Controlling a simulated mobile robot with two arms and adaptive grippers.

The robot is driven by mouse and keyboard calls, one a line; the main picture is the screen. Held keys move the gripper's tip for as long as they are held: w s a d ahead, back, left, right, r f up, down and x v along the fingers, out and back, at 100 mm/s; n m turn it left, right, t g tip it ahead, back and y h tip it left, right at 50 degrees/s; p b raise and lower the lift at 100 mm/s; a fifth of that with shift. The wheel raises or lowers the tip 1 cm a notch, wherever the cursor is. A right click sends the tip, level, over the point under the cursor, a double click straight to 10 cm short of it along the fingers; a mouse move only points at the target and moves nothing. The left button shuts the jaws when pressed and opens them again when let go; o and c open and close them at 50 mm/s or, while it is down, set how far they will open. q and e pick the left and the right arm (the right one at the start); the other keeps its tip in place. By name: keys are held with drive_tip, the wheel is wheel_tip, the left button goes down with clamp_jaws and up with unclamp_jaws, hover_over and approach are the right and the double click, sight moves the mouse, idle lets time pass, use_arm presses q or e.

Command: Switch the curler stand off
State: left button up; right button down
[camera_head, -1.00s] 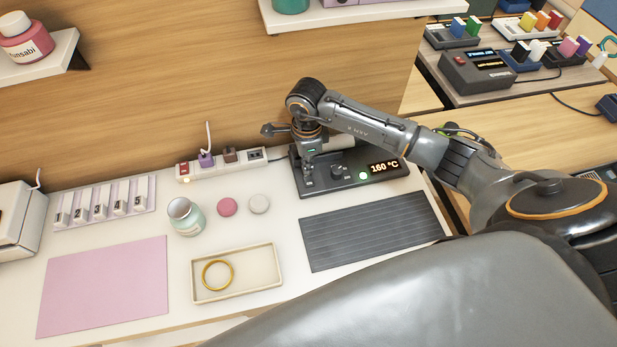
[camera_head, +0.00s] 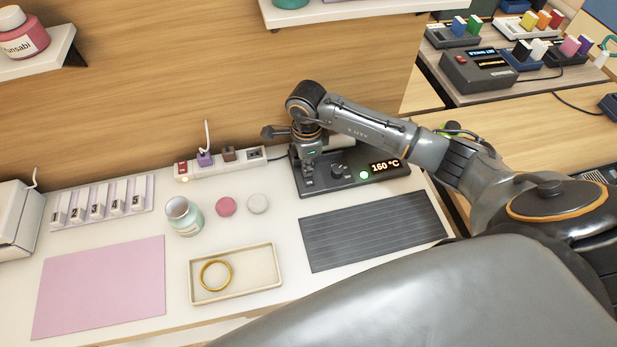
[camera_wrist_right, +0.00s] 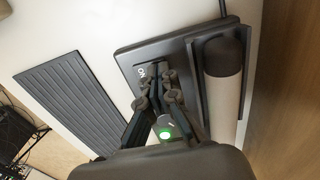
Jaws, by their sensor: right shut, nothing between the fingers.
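The curler stand (camera_head: 381,186) is a dark flat unit at the back right of the white table. Its display (camera_head: 384,166) reads 160 °C and a green light (camera_head: 364,175) glows beside it. My right gripper (camera_head: 308,183) points down at the left end of the stand, shut and empty. In the right wrist view the fingertips (camera_wrist_right: 155,70) are close to the stand's panel (camera_wrist_right: 128,58), by an "ON" mark; they hide the switch there, and I cannot tell if they touch. A pale barrel with a dark end (camera_wrist_right: 222,85) lies in the stand's holder. My left gripper is not in view.
A ribbed dark mat (camera_head: 372,232) lies in front of the stand. A power strip (camera_head: 222,161) with plugs is to its left. A jar (camera_head: 184,217), two small discs, a tray (camera_head: 263,283) with a gold ring and a pink mat (camera_head: 98,288) are further left.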

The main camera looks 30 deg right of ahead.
drive_tip(key=shift+f, duration=0.3)
drive_tip(key=shift+r, duration=0.1)
drive_tip(key=shift+r+p, duration=1.95)
drive_tip(key=shift+r, duration=1.5)
drive_tip(key=shift+s+f, duration=0.1)
